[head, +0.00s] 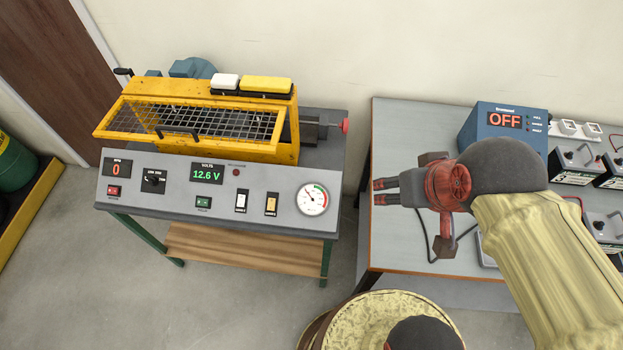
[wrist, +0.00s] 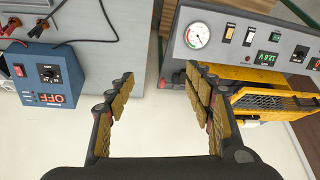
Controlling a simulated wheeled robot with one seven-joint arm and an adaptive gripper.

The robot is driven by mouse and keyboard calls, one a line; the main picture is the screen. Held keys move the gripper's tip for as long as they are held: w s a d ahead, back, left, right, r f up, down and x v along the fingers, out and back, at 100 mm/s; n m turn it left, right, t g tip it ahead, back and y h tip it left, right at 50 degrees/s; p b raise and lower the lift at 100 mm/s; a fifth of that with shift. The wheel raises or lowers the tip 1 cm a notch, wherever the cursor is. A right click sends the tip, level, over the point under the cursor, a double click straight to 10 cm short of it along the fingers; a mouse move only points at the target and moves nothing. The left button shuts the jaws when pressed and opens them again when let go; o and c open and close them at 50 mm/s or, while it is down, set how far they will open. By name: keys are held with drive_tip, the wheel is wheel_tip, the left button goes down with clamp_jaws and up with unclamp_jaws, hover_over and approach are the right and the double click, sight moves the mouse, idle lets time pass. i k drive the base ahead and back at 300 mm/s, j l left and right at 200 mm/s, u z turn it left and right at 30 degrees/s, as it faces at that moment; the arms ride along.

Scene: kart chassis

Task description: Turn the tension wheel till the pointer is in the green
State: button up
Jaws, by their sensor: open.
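The tension wheel appears to be the small red wheel (head: 345,126) on a shaft at the right end of the yellow-guarded machine (head: 118,118). The round white gauge (head: 312,199) sits at the right of the grey front panel, with a green band and a red band on its scale. Its pointer is too small to read surely. The gauge also shows in the wrist view (wrist: 198,35). My gripper (head: 375,192) is open and empty, right of the panel and lower in the picture than the wheel.
A blue power unit (head: 478,122) reading OFF and several batteries (head: 576,163) stand on the right bench (head: 400,250). A gap of floor separates the benches. A round drum (head: 350,320) stands in front. The panel carries switches and displays.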

sight(344, 126)
drive_tip(key=i+j, duration=0.1)
drive_tip(key=j, duration=0.5)
drive_tip(key=j+z, duration=1.05)
drive_tip(key=j, duration=0.15)
drive_tip(key=i+j+z, duration=0.25)
drive_tip(key=j+z, duration=0.2)
